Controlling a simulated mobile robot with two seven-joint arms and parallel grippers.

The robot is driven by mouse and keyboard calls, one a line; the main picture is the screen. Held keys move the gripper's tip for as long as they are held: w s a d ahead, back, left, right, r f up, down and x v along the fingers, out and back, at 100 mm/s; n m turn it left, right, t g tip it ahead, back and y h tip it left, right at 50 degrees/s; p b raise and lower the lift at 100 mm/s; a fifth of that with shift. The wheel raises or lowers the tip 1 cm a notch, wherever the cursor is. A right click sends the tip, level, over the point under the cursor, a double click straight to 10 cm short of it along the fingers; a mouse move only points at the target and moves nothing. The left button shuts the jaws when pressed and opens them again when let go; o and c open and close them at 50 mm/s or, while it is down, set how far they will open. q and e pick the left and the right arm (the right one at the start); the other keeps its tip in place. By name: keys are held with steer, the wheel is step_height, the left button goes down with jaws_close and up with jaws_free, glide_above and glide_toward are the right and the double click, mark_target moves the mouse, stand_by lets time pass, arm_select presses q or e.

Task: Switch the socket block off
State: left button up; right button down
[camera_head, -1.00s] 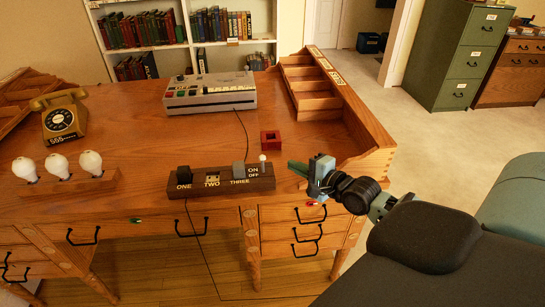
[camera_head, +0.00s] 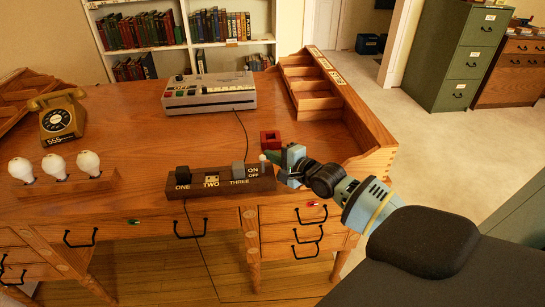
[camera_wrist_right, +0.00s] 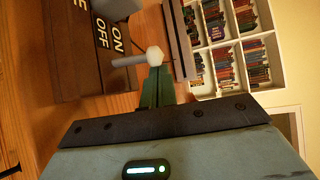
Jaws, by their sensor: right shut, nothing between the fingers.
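The socket block (camera_head: 222,183) is a dark wooden bar near the front edge of the desk, marked ONE, TWO, THREE and ON/OFF. Black plugs stand at ONE and a grey one at THREE; TWO shows a bare socket. The pale-tipped switch lever (camera_head: 263,158) is at its right end. In the right wrist view the lever (camera_wrist_right: 152,57) sticks out beside the ON and OFF words, close to the fingertips. My right gripper (camera_head: 272,156) is shut and empty, at the lever; the green fingers (camera_wrist_right: 157,85) seem to be at or touching its tip. My left gripper is not in view.
A red square box (camera_head: 270,139) stands just behind the right gripper. A grey machine (camera_head: 210,92) and a gold telephone (camera_head: 60,117) are further back. Three bulbs (camera_head: 55,167) stand on a wooden bar at left. A raised pigeonhole unit (camera_head: 318,100) borders the desk's right side.

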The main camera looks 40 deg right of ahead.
mark_target(265, 157)
steer(key=shift+s+a+n+t, duration=0.15)
steer(key=shift+s+n+t, duration=0.2)
steer(key=shift+t, duration=0.35)
stand_by(0.4)
steer(key=shift+s+a+r, duration=0.2)
steer(key=shift+s+a, duration=0.05)
steer(key=shift+s, duration=0.05)
steer(key=shift+s+a, duration=0.1)
steer(key=shift+s+a+f+n+t, duration=0.2)
steer(key=shift+s+n+t, duration=0.1)
steer(key=shift+n+t, duration=0.2)
steer(key=shift+s+a+b, duration=0.1)
steer(key=shift+s+b, duration=0.15)
steer(key=shift+b, duration=0.2)
steer(key=shift+s+a, duration=0.1)
steer(key=shift+n+t, duration=0.35)
steer(key=shift+t, duration=0.05)
steer(key=shift+r, duration=0.1)
steer(key=s, duration=0.7)
steer(key=shift+s+d+f, duration=0.35)
steer(key=shift+s+d, duration=0.05)
steer(key=shift+d, duration=0.05)
